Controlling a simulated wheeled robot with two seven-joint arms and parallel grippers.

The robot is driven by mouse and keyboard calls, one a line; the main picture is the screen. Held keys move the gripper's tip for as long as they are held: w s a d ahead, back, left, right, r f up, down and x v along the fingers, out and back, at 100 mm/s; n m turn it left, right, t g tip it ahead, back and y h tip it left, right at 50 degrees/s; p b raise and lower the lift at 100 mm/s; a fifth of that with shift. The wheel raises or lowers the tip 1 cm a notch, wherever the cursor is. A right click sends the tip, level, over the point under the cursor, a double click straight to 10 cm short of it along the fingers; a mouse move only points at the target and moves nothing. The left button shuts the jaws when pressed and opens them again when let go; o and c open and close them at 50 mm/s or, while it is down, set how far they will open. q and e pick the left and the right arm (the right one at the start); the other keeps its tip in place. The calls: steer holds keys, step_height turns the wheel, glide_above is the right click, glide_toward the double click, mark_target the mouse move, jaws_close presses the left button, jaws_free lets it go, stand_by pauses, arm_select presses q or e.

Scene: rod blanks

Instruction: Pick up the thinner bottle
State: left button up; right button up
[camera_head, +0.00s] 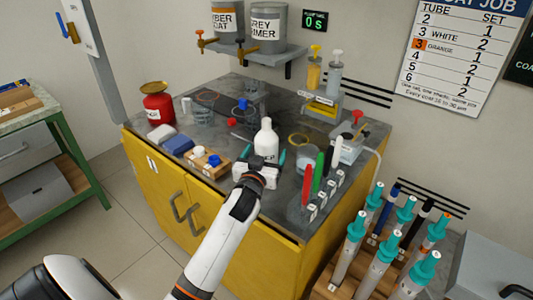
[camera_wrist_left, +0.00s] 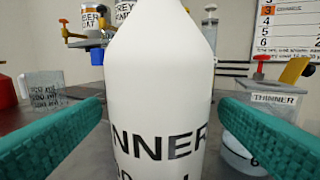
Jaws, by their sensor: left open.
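The thinner bottle (camera_head: 266,142) is white with a narrow neck and stands upright on the dark top of the yellow cabinet. In the left wrist view the bottle (camera_wrist_left: 160,90) fills the middle, with dark letters "NNER" on its front. My left gripper (camera_head: 261,160) is at the bottle's near side, low on its body. Its teal fingers (camera_wrist_left: 160,130) are open, one on each side of the bottle, with a gap showing on both sides. My right gripper is not in view.
A container labelled THINNER (camera_wrist_left: 270,98) stands right of the bottle. Red, green and white upright tools (camera_head: 319,172) stand at the right front. A wooden block with caps (camera_head: 205,162) lies left. A red can (camera_head: 157,103) is at the back left corner.

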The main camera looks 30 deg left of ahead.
arm_select(q)
steer(key=x, duration=0.3)
steer(key=shift+w+a, duration=0.15)
steer(key=shift+w, duration=0.25)
